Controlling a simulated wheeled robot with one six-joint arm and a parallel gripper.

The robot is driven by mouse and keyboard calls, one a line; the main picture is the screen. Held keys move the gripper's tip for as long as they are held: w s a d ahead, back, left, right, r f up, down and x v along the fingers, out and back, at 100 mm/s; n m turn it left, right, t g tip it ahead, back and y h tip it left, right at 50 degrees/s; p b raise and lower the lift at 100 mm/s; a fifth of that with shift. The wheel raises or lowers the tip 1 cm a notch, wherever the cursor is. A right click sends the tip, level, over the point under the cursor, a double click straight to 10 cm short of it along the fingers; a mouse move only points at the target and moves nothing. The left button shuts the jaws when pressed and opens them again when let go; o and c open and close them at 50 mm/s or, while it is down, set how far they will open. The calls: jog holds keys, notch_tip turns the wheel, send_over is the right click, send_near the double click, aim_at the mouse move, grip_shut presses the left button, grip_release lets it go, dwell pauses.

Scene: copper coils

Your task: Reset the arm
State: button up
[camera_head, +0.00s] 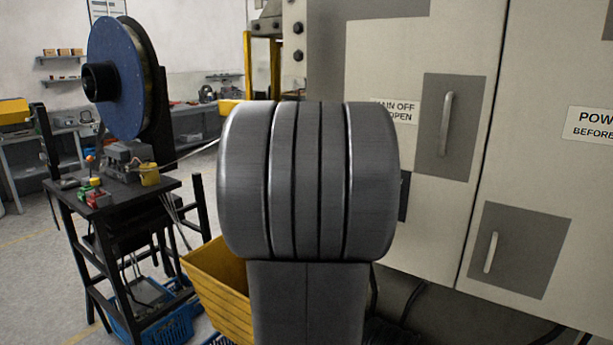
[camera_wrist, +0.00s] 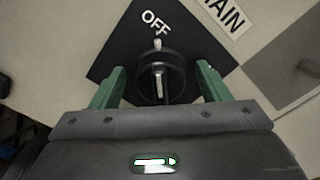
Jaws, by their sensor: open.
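In the wrist view my gripper (camera_wrist: 160,88) is open, with one green finger on each side of a round black rotary switch knob (camera_wrist: 174,66). The knob sits on a black plate (camera_wrist: 118,62) marked OFF, and its handle points toward that word. I cannot tell whether the fingers touch the knob. In the head view my grey arm fills the middle and hides the gripper and most of the switch plate, with only a dark edge of it (camera_head: 404,196) showing at the right of the arm.
A grey cabinet (camera_head: 540,60) with two handles stands close on the right. A yellow bin (camera_head: 222,285) is behind my arm at lower left. A black stand (camera_head: 100,210) with a blue spool (camera_head: 118,80) is at left. Open floor (camera_head: 30,250) shows at far left.

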jog(key=m, duration=0.4)
jog(key=shift+d+r+p, duration=0.1)
jog(key=shift+p, duration=0.3)
jog(key=shift+s+m+p, duration=0.1)
jog(key=shift+m+p, duration=0.7)
jog(key=shift+m, duration=1.2)
